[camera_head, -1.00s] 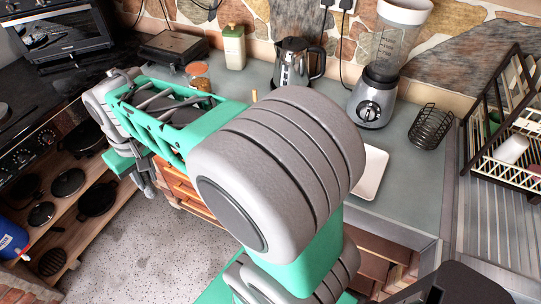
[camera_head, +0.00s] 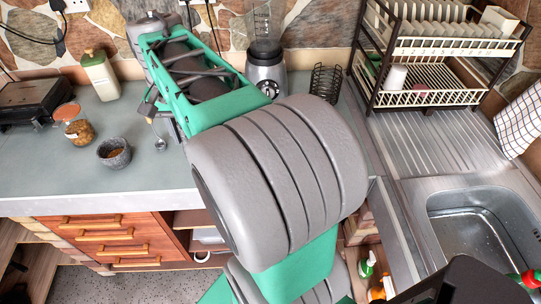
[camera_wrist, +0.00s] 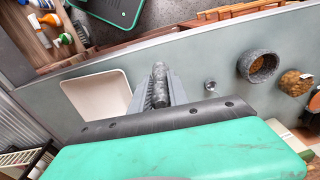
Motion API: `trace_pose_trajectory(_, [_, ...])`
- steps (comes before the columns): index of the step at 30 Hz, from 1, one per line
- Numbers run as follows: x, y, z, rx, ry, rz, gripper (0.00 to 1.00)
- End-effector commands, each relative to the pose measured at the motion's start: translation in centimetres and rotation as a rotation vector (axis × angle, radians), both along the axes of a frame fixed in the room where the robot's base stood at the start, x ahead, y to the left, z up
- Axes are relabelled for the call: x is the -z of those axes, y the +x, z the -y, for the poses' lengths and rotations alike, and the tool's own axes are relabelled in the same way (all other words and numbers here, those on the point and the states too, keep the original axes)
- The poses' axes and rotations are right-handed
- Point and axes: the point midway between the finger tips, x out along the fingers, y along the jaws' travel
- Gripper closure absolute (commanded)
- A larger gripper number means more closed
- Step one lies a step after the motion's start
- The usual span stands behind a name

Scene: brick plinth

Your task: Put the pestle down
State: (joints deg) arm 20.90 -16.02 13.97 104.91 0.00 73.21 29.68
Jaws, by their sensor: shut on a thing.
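The pestle (camera_wrist: 158,72) is a dark grey, stone-like rod in the wrist view. My gripper (camera_wrist: 158,88) is shut on it, with a ridged finger on each side. The pestle's lower end is hard to make out, so I cannot tell whether it touches the counter. The stone mortar (camera_head: 114,153) stands on the grey counter (camera_head: 60,180), left of my arm in the head view, with brown contents. It also shows in the wrist view (camera_wrist: 258,66), right of and apart from my gripper. In the head view my arm mostly hides the gripper.
A white tray (camera_wrist: 82,92) lies left of my gripper in the wrist view. A jar (camera_head: 80,133) and a small metal item (camera_head: 160,145) are near the mortar. A blender (camera_head: 265,65), wire basket (camera_head: 325,82) and dish rack (camera_head: 425,98) stand at the back right.

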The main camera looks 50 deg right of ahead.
Motion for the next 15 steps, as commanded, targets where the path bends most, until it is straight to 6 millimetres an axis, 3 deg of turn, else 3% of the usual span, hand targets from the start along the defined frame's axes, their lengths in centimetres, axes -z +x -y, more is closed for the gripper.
trace_pose_trajectory(1, [0.5,-1.1,2.4,0.159,0.004,-0.005,1.00])
trace_pose_trajectory(3, [-0.1,-2.8,4.9,0.373,0.015,-0.019,1.00])
trace_pose_trajectory(6, [-1.1,-5.0,7.3,0.620,0.030,-0.035,1.00])
trace_pose_trajectory(10, [-2.0,-6.7,8.8,0.799,0.042,-0.045,1.00])
trace_pose_trajectory(15, [-1.4,-7.5,11.4,0.842,0.045,-0.053,1.00])
